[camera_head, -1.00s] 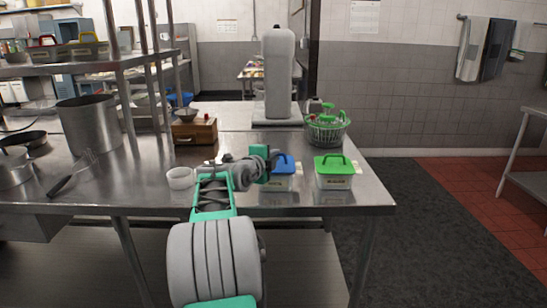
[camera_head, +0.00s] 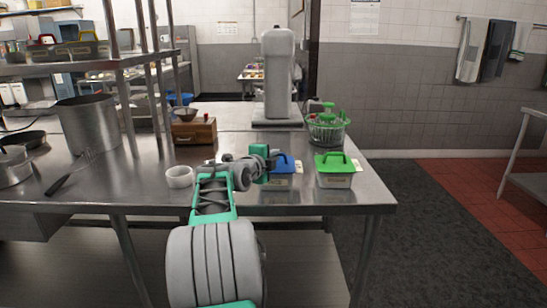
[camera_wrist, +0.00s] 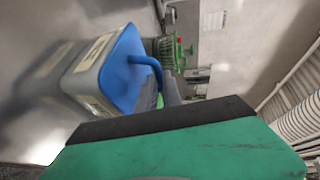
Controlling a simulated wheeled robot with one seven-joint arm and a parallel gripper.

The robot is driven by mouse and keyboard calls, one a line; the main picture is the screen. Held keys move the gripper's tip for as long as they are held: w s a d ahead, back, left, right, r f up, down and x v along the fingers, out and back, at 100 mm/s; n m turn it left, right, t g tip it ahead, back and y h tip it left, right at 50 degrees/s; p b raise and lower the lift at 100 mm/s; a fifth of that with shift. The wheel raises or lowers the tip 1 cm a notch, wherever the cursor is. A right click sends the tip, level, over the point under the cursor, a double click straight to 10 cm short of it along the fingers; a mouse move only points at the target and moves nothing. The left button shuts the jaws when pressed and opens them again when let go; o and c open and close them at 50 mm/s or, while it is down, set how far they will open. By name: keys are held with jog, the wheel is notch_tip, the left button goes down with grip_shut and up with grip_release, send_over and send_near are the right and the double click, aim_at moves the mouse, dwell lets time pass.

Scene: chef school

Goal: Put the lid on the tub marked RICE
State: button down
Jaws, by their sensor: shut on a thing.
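A blue lid (camera_head: 285,164) with a loop handle lies on top of a pale tub (camera_head: 278,183) near the counter's front edge. The blue lid (camera_wrist: 125,70) and the tub (camera_wrist: 82,78) also show in the wrist view, where the lid covers the tub's top; I cannot tell if it is fully seated. My gripper (camera_head: 272,159) reaches in from the left. In the wrist view my gripper (camera_wrist: 160,88) is shut on the lid's blue handle. To the right stands a second tub (camera_head: 335,181) with a green lid (camera_head: 334,163). The tub labels are too small to read.
A small white bowl (camera_head: 179,177) stands left of my gripper. A green basket (camera_head: 327,128), a grey mixer (camera_head: 277,75) and a wooden box (camera_head: 194,131) stand farther back. A whisk, a large pot (camera_head: 90,122) and shelf posts are at the left.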

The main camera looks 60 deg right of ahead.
jog(key=shift+f+b, duration=0.2)
jog(key=shift+b, duration=0.5)
jog(key=c, duration=1.4)
grip_release()
jog(key=shift+c, duration=0.2)
jog(key=a+r, duration=0.1)
jog(key=a, duration=0.6)
jog(key=shift+s+a+r+b, duration=0.15)
jog(key=shift+a+r+b, duration=0.1)
jog(key=shift+a+b, duration=0.1)
